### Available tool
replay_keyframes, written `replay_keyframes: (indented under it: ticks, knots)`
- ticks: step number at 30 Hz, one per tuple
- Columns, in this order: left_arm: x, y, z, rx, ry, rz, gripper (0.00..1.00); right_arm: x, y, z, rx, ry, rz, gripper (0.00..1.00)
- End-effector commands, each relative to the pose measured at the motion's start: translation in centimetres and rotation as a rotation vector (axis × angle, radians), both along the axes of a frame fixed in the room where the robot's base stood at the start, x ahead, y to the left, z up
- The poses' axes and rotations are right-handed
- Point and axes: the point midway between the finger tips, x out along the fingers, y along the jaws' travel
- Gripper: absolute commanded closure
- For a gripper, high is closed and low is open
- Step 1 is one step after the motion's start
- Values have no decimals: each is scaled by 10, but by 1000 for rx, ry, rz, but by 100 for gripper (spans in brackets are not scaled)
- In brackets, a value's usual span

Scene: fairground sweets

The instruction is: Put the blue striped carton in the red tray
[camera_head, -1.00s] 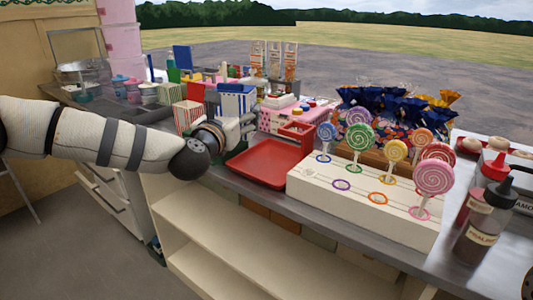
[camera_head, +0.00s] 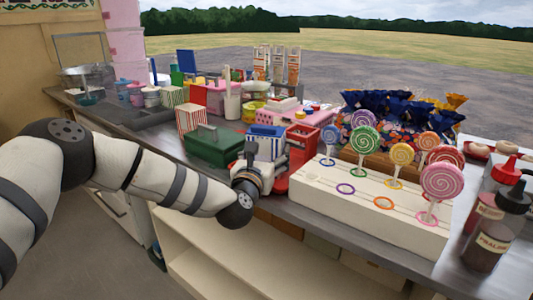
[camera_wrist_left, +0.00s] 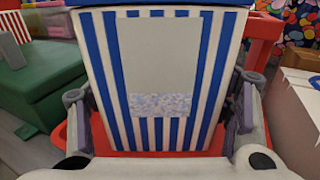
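The blue striped carton (camera_head: 266,143) is upright between the fingers of my left gripper (camera_head: 262,163). The left wrist view shows the carton (camera_wrist_left: 165,75) close up, with a finger pressed against each side. The red tray (camera_head: 282,185) is mostly hidden behind my gripper and the carton. Red tray surface (camera_wrist_left: 60,142) shows around the carton's lower part in the left wrist view. The carton is over the tray; I cannot tell whether its base touches it. My right gripper is not in view.
A dark green box (camera_head: 213,150) stands just left of the carton. A red container (camera_head: 303,152) is close on the right. The white lollipop stand (camera_head: 360,205) is further right. A red striped carton (camera_head: 190,118) stands behind the green box.

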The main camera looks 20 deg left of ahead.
Motion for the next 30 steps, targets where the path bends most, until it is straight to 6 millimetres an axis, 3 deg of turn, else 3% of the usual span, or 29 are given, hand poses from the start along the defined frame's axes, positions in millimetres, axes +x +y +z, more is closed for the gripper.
replay_keyframes:
  ticks: [2, 11, 14, 30]
  knots:
    - [0, 0, 0, 0, 0, 0, 9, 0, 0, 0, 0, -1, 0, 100]
    - [0, 0, 1, 0, 0, 0, 9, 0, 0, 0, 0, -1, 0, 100]
    - [-1, 0, 9, 0, -5, 0, 9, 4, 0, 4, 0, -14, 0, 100]
    - [-106, -4, 6, -1, 0, -1, 9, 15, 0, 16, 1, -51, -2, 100]
